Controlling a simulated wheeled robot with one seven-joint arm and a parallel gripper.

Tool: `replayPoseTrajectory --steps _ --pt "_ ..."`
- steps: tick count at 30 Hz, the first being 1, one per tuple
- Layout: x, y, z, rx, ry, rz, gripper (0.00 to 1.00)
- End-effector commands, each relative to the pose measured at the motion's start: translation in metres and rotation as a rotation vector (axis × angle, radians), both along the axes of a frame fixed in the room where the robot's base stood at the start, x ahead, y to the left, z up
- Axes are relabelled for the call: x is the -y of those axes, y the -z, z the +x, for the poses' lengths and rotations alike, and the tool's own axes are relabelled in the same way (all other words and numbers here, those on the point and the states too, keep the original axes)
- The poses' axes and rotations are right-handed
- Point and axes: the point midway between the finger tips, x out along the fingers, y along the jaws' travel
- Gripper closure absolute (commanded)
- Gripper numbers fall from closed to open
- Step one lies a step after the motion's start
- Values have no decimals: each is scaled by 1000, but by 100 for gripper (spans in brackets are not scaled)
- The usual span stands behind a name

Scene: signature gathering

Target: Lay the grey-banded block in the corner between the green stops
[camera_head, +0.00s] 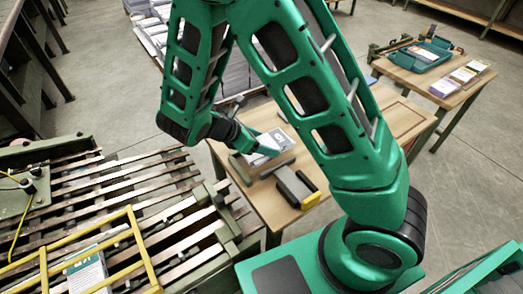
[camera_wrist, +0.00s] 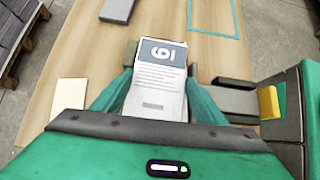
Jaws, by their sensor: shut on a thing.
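The grey-banded block (camera_wrist: 156,85) is white with printed lines and a grey band bearing a large numeral. My gripper (camera_wrist: 157,100) is shut on it, one teal finger on each side. In the head view my gripper (camera_head: 262,143) holds the block (camera_head: 279,139) over the near wooden table (camera_head: 350,165). Two dark greenish bars, seemingly the stops, lie at right angles there: one to the left (camera_head: 241,169), one to the right (camera_head: 279,168). Whether the block touches the table or bars cannot be told.
A dark device with a yellow end (camera_head: 310,200) stands close to the bars. A slatted conveyor (camera_head: 130,190) with a yellow frame (camera_head: 143,250) lies left. A pale square (camera_wrist: 70,93) and a teal outline (camera_wrist: 237,22) are on the table. A second table (camera_head: 430,75) stands behind.

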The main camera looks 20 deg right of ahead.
Motion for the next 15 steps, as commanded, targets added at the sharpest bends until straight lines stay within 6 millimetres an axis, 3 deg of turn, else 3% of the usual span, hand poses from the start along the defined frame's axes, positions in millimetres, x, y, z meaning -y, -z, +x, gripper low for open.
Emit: replayPoseTrajectory --steps 9,15 --pt "1 36 0 -1 1 -1 68" --pt "0 38 0 0 1 1 68"
